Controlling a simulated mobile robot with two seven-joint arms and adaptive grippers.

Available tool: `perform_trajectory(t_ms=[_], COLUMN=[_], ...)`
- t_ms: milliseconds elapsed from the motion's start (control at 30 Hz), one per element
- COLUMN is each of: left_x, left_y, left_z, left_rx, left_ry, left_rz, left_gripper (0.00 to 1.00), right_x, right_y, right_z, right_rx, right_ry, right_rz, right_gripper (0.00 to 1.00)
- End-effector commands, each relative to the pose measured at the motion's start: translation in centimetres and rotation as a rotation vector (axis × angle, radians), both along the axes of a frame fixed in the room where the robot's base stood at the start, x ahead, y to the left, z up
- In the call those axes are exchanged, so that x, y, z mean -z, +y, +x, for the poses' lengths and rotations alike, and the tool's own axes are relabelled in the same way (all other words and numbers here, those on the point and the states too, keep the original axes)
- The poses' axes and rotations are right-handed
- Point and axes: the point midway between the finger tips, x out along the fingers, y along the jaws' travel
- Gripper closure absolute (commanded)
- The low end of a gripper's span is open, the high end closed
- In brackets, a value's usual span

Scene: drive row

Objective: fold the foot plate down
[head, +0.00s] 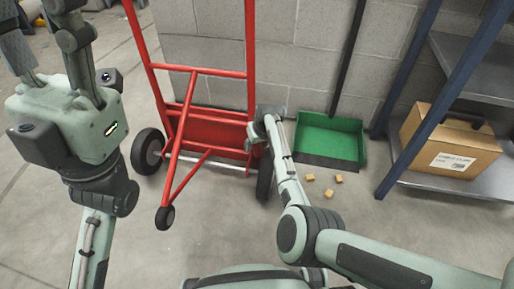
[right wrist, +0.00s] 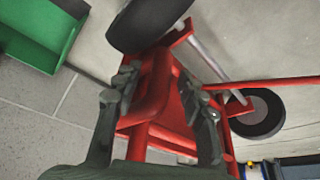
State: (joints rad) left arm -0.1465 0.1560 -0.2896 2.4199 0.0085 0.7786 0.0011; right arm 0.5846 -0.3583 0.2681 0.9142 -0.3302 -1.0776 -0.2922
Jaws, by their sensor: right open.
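The red hand truck (head: 249,50) stands against the grey block wall in the head view. Its red foot plate (head: 205,132) is low between the wheels and looks folded up against the frame. My right gripper (head: 264,124) is at the right side of the frame, near the plate's right end. In the right wrist view its open fingers (right wrist: 166,98) stand either side of a red tube (right wrist: 156,85) and part of the red panel; contact cannot be told. My left gripper (head: 45,40) is raised at the upper left, open and empty, away from the truck.
A green dustpan (head: 330,140) with a dark pole stands right of the truck; it also shows in the right wrist view (right wrist: 40,30). Three small tan blocks (head: 328,193) lie before it. A blue-framed shelf (head: 440,95) holds a cardboard box (head: 450,140). Floor at lower left is clear.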

Motion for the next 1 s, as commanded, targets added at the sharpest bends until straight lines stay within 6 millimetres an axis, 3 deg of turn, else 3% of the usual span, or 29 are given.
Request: perform_trajectory(t_ms=[233, 567, 867, 1000], left_x=[-0.1, -0.1, 0.0, 0.5], left_y=[0.0, 0.0, 0.0, 0.0], left_z=[0.0, 0.0, 0.0, 0.1], left_rx=[-0.001, -0.002, -0.002, -0.002], left_ry=[-0.002, -0.002, -0.002, 0.001], left_rz=[0.002, 0.002, 0.002, 0.003], left_gripper=[0.6, 0.6, 0.6, 0.6], right_x=[0.0, 0.0, 0.0, -0.1], right_y=[0.0, 0.0, 0.1, -0.1], right_z=[0.1, 0.1, 0.1, 1.2], right_rx=[0.0, 0.0, -0.003, -0.007], right_ry=[-0.001, -0.001, 0.0, 0.026], right_rz=[-0.001, 0.0, 0.0, 0.007], right_gripper=[0.59, 1.0, 1.0, 1.0])
